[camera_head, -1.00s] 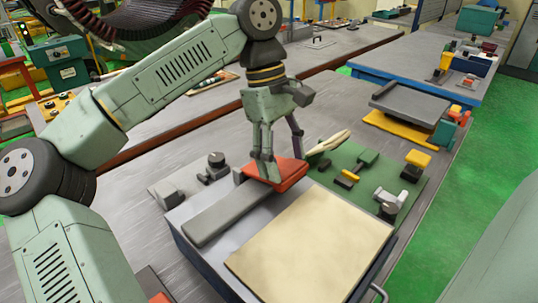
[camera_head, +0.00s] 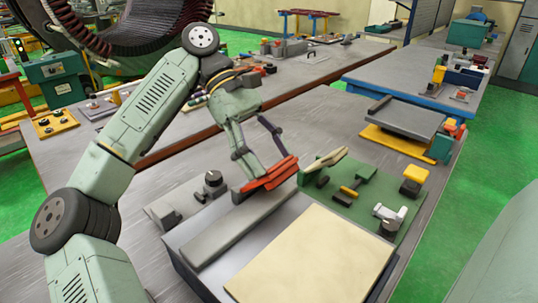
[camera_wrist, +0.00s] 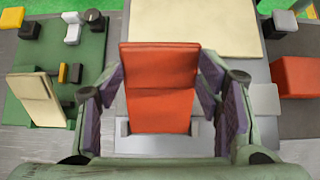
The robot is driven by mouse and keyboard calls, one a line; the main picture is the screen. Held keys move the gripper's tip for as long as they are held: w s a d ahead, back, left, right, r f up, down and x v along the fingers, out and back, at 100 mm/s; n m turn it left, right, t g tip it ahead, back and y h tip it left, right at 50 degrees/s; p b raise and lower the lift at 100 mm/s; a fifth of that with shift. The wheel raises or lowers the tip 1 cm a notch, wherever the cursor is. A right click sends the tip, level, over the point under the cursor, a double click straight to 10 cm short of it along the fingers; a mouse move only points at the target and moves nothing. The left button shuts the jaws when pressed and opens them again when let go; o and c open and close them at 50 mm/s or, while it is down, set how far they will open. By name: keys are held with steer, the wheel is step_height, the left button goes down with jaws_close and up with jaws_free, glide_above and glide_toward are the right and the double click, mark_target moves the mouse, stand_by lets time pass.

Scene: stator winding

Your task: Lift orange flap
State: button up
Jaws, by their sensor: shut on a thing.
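The orange flap (camera_head: 268,174) is tilted up at the far end of a long grey bar (camera_head: 235,232) on the metal bench unit. My gripper (camera_head: 262,167) reaches down to the flap, with its fingers at the flap's sides. In the wrist view the orange flap (camera_wrist: 160,88) fills the space between the two purple-padded fingers of my gripper (camera_wrist: 162,105). The gripper is shut on the flap. The flap's hinge end is hard to make out.
A cream panel (camera_head: 315,255) covers the front of the unit. A green mat (camera_head: 372,212) with several small tools lies to the right, with a cream-faced block (camera_head: 326,160) close by the gripper. A grey knobbed fixture (camera_head: 213,182) stands at left.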

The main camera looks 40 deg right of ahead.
steer(key=shift+r, duration=0.1)
steer(key=o, duration=1.7)
steer(key=shift+w, duration=0.1)
steer(key=shift+v, duration=3.7)
